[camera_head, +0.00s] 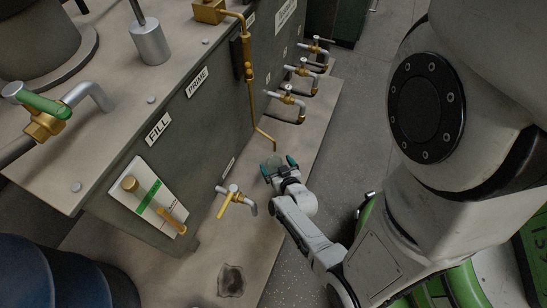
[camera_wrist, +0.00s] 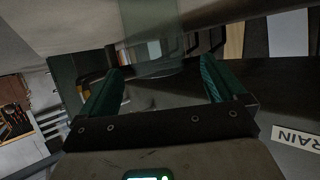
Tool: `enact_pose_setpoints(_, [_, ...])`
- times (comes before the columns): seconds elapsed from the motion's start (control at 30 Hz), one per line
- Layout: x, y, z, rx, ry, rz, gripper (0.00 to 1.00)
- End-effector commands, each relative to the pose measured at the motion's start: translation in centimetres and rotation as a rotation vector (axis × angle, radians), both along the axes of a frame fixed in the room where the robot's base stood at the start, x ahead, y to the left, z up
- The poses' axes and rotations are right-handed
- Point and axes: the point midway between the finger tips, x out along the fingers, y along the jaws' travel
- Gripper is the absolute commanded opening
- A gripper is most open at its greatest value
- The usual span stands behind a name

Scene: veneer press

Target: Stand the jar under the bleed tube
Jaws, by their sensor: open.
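The clear glass jar (camera_head: 274,161) stands on the pale ledge, small and faint in the head view. The thin brass bleed tube (camera_head: 250,95) runs down the machine's front and bends outward, its tip close above the jar; I cannot tell whether they line up exactly. My gripper (camera_head: 279,166) is open, its teal fingers at the jar. In the wrist view the jar (camera_wrist: 152,35) shows as a see-through greenish shape, ahead of and between the spread fingertips of my gripper (camera_wrist: 163,82). No finger visibly presses on it.
Several valve taps (camera_head: 291,100) jut out over the ledge (camera_head: 315,115) beyond the tube. A yellow-handled tap (camera_head: 231,197) is near my gripper on the left. A dark stain (camera_head: 231,280) marks the ledge nearer. A blue drum (camera_head: 60,275) stands lower left.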

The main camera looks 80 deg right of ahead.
Motion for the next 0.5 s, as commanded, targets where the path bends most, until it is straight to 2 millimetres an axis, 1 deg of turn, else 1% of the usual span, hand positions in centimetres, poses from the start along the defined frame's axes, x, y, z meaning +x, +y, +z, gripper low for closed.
enact_pose_setpoints(0.03, [-0.6,1.1,0.8,0.003,0.002,0.002,0.97])
enact_pose_setpoints(0.2, [-2.2,3.6,2.0,0.001,0.002,0.001,0.97])
enact_pose_setpoints(0.3, [-2.9,4.7,2.5,0.001,0.001,0.000,0.97])
enact_pose_setpoints(0.5, [-3.6,5.7,2.9,-0.001,0.001,-0.001,0.97])
